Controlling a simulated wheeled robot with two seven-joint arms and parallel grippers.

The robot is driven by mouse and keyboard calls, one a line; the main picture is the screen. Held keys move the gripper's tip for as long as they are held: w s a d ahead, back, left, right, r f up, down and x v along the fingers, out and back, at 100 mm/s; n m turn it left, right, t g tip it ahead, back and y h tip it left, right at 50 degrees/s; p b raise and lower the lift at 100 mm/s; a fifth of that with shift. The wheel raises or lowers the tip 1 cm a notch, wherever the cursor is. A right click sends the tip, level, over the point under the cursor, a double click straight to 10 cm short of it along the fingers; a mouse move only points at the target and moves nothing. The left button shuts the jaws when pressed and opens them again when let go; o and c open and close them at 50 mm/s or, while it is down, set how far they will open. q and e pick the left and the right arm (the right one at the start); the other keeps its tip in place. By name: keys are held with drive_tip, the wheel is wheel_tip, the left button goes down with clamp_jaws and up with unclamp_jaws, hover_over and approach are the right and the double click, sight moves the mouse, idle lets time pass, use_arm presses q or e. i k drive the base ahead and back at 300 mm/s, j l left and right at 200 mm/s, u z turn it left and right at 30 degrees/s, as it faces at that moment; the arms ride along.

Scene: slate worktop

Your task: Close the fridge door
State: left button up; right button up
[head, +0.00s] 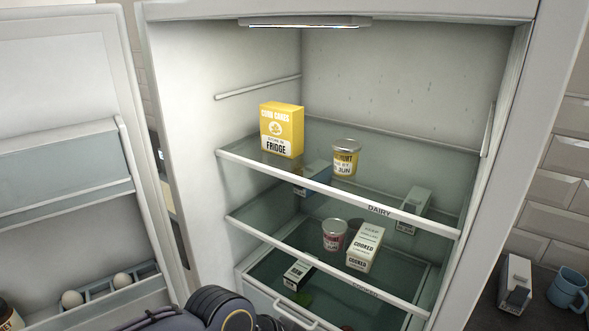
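The fridge door (52,95) stands open at the left in the head view, its inner side with shelf racks facing me. The fridge (400,70) is open in the middle, lit from above, with its glass shelves in plain sight. Part of one of my dark arms shows at the bottom edge, in front of the fridge opening and to the right of the door. I cannot tell whether it touches the door. Neither of my grippers is in view.
A yellow box (282,130) and a yogurt tub (345,158) stand on the top shelf. Cartons and a red tub (334,235) are below. Eggs (72,299) sit in the door rack. A blue mug (568,288) and a carton (515,284) stand on the worktop at right.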

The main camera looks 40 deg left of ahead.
sight(72, 119)
drive_tip(key=k+j, duration=0.3)
drive_tip(key=k, duration=0.15)
drive_tip(key=k+j+z, duration=0.1)
drive_tip(key=k+j, duration=0.15)
drive_tip(key=k, duration=0.2)
drive_tip(key=k+j, duration=0.25)
drive_tip(key=k, duration=0.2)
drive_tip(key=k+j+z, duration=0.15)
drive_tip(key=k, duration=0.3)
drive_tip(key=k+j+z, duration=0.15)
drive_tip(key=k+j, duration=0.5)
drive_tip(key=j, duration=0.25)
drive_tip(key=k+j+z, duration=0.15)
drive_tip(key=k+j, duration=0.55)
drive_tip(key=j, duration=0.15)
drive_tip(key=j+z, duration=0.2)
drive_tip(key=j, duration=1.55)
drive_tip(key=k+j, duration=0.35)
drive_tip(key=j, duration=0.25)
drive_tip(key=k+u, duration=0.1)
drive_tip(key=u, duration=0.3)
drive_tip(key=k+j+u, duration=0.1)
drive_tip(key=u, duration=0.3)
